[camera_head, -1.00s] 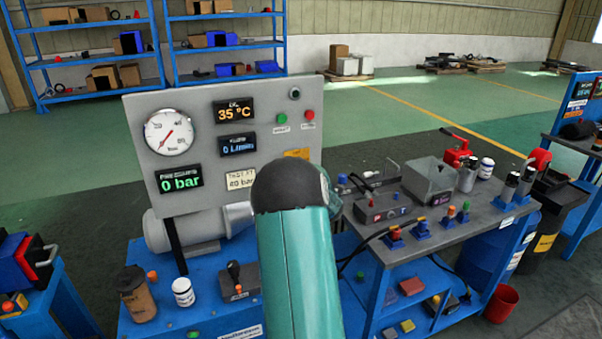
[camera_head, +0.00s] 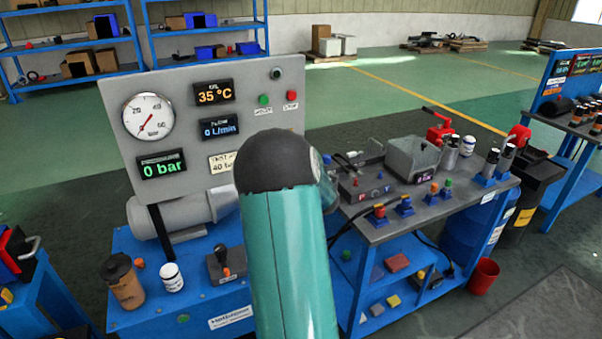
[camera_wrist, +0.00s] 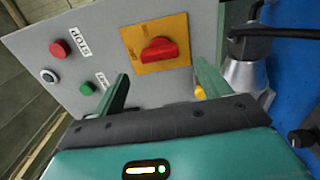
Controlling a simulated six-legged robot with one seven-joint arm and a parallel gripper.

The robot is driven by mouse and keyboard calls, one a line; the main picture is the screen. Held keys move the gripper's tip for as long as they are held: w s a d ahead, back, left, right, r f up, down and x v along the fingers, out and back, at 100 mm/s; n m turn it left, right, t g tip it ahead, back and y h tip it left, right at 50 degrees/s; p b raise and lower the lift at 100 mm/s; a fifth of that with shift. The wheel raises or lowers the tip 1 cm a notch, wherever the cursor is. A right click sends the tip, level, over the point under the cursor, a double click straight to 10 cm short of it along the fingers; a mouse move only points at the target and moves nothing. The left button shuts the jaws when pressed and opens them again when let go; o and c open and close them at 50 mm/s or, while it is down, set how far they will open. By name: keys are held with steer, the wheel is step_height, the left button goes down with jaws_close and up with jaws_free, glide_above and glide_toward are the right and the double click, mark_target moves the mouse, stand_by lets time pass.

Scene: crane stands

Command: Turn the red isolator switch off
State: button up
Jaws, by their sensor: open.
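The red isolator switch (camera_wrist: 159,50) sits on a square yellow-orange plate (camera_wrist: 178,27) on the grey control panel (camera_wrist: 100,22) in the wrist view. Its knob looks roughly level across the picture; the lettering on the plate is too small to read surely. My gripper (camera_wrist: 159,85) is open, its two green fingers apart and empty, pointing at the panel just below the switch in the picture. The fingers do not appear to touch the knob. In the head view the panel (camera_head: 180,95) stands upright on the blue stand, and my arm hides the switch.
A red stop button (camera_wrist: 60,49) and a green start button (camera_wrist: 87,88) lie left of the switch. A motor (camera_head: 178,212), brown cup (camera_head: 122,283), white jar (camera_head: 171,277) and lever box (camera_head: 226,264) stand below the panel. A crowded bench (camera_head: 440,204) adjoins at right.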

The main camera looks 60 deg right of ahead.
steer(key=v, duration=0.8)
steer(key=w+a+r+m+g+y, duration=0.1)
steer(key=w+a+r+m, duration=0.15)
steer(key=a, duration=0.55)
steer(key=w+a+r+m+g+y, duration=0.15)
steer(key=a+m, duration=0.25)
steer(key=a, duration=0.4)
steer(key=w+a+r+m+g+y, duration=0.1)
steer(key=w+a+r+m+g, duration=0.15)
steer(key=a, duration=0.55)
steer(key=s+a+m+g+y, duration=0.1)
steer(key=s+a+y, duration=0.1)
steer(key=s+a, duration=0.3)
steer(key=s+a+m+g+y, duration=0.1)
steer(key=s+a, duration=0.5)
steer(key=a, duration=0.6)
steer(key=s+a+m+g+y, duration=0.1)
steer(key=s+a+g+y, duration=0.1)
steer(key=s+a, duration=0.3)
steer(key=a, duration=0.4)
steer(key=shift+s+f+g+y, duration=0.15)
steer(key=shift+f+g+y, duration=0.2)
steer(key=shift+f+g, duration=0.05)
